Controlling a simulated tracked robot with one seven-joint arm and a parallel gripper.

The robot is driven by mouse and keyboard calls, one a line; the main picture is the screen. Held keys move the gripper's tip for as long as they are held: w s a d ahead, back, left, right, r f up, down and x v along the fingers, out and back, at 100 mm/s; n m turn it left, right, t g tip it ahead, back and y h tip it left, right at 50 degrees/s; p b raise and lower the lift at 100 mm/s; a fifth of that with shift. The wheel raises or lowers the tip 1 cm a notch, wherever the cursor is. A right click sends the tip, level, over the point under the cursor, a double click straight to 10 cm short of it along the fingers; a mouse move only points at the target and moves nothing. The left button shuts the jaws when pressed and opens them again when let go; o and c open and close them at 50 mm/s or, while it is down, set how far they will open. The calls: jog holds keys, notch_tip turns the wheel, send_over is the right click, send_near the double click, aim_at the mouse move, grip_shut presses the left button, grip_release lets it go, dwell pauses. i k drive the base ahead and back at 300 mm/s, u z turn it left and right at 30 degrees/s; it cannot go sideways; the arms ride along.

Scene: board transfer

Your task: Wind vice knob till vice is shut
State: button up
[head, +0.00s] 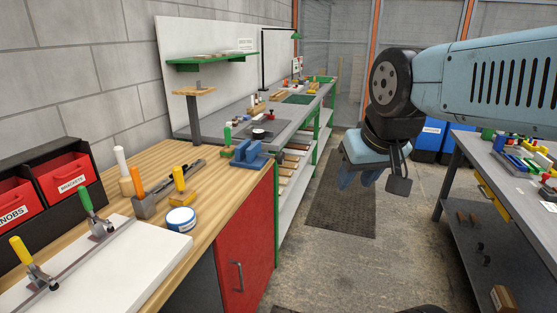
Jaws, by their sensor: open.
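A wooden worktop (155,160) holds a white board (110,270) with clamps, a round tin (181,219) and handled tools. Red bins (67,174) stand left. A dark mat (338,205) lies in the clear aisle. A cluttered grey table (480,165) stands right.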

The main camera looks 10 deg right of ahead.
aim_at(280, 158)
jog(key=u, duration=0.05)
jog(key=k, duration=0.55)
jog(key=z, duration=0.3)
jog(key=i, duration=1.7)
jog(key=u, duration=0.45)
